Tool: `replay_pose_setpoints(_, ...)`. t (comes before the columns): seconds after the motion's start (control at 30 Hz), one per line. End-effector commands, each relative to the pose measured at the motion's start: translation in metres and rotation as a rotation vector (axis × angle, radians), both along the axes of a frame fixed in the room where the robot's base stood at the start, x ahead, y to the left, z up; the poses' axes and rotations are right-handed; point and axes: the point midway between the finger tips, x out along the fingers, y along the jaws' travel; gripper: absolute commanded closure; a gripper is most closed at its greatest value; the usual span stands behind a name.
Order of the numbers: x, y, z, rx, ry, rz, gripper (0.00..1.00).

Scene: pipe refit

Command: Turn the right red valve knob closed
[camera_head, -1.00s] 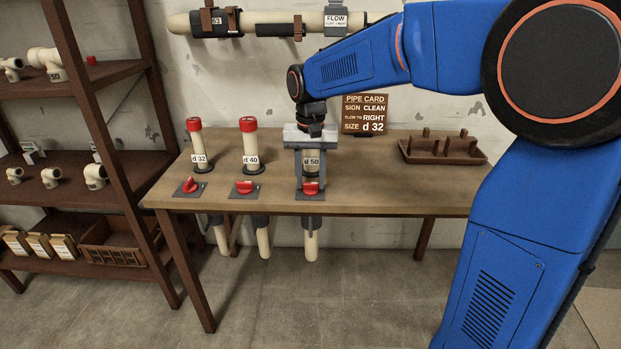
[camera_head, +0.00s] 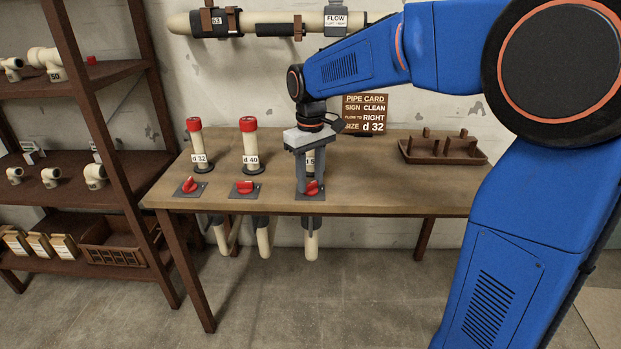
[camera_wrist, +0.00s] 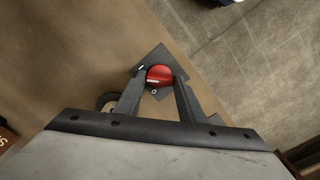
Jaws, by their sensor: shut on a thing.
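The right red valve knob (camera_head: 312,187) sits on its grey plate (camera_head: 301,197) near the table's front edge, before the d 50 pipe stub (camera_head: 311,160). My gripper (camera_head: 309,186) points down over it, its fingers on either side of the knob. In the wrist view the red knob (camera_wrist: 159,75) lies between the two fingertips of my gripper (camera_wrist: 159,82), which are shut on it. The plate (camera_wrist: 150,58) appears turned diagonally relative to the gripper there. The gripper partly hides the knob and the d 50 stub in the head view.
Two more red knobs (camera_head: 189,186) (camera_head: 245,187) stand to the left, before the red-capped d 32 stub (camera_head: 197,145) and d 40 stub (camera_head: 250,145). A pipe card (camera_head: 366,113) stands behind. A brown tray (camera_head: 440,152) is at the right of the table (camera_head: 400,190).

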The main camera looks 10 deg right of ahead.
Motion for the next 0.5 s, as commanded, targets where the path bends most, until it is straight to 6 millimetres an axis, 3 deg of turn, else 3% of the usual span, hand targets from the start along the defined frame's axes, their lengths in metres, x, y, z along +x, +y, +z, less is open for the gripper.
replay_pose_setpoints(0.5, 0.0002, 0.0, 0.0004, 0.001, -0.001, 0.485, 0.86)
